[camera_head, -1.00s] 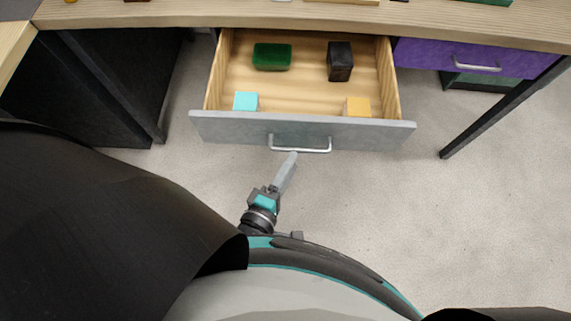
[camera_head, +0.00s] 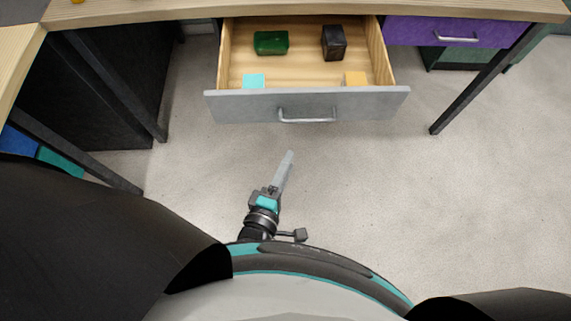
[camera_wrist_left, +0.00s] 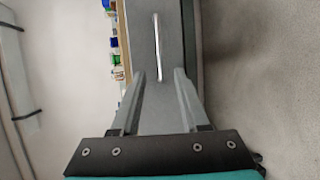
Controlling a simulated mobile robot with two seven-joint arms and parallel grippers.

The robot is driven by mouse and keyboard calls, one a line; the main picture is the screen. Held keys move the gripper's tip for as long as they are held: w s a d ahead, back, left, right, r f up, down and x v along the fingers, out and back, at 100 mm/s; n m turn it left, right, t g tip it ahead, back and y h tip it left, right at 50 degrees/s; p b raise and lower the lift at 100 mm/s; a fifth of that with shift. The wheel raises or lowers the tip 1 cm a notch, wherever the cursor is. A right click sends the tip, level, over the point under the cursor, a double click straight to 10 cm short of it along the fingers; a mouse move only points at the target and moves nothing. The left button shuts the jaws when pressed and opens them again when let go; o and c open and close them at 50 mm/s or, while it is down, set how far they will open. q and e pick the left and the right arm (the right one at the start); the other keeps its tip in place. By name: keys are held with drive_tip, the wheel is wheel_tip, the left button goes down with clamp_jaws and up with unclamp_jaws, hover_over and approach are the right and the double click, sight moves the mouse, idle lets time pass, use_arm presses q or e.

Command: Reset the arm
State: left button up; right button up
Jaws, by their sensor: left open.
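My left gripper (camera_head: 287,160) is in front of the open grey drawer in the head view, apart from its handle. In the left wrist view its two fingers (camera_wrist_left: 161,82) are spread with nothing between them. The drawer's grey front (camera_head: 235,106) carries a silver handle (camera_head: 307,119). The handle also shows in the left wrist view (camera_wrist_left: 157,48), beyond the fingertips. My right gripper is not in view.
The drawer holds a green block (camera_head: 271,43), a black block (camera_head: 334,43), a cyan block (camera_head: 253,81) and a yellow block (camera_head: 355,79). A shut purple drawer (camera_head: 410,32) is at the right under the wooden desktop (camera_head: 180,10). Grey floor lies clear in front.

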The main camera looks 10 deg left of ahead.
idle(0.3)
use_arm(q)
drive_tip(key=s+a+r+m+g+y, duration=0.1)
drive_tip(key=s+a+r+m+g, duration=0.4)
drive_tip(key=m, duration=0.5)
drive_tip(key=s+a+r+m+g+y, duration=0.1)
drive_tip(key=s+a+r+m+g, duration=0.2)
drive_tip(key=a+m+g, duration=0.35)
wheel_tip(320, 180, down, 24)
drive_tip(key=s+d+m+g, duration=0.2)
drive_tip(key=s+m, duration=0.1)
drive_tip(key=s+a+f+g, duration=0.1)
drive_tip(key=s+a+f, duration=0.1)
drive_tip(key=s+f, duration=1)
drive_tip(key=shift+s+a, duration=0.4)
drive_tip(key=shift+s, duration=0.75)
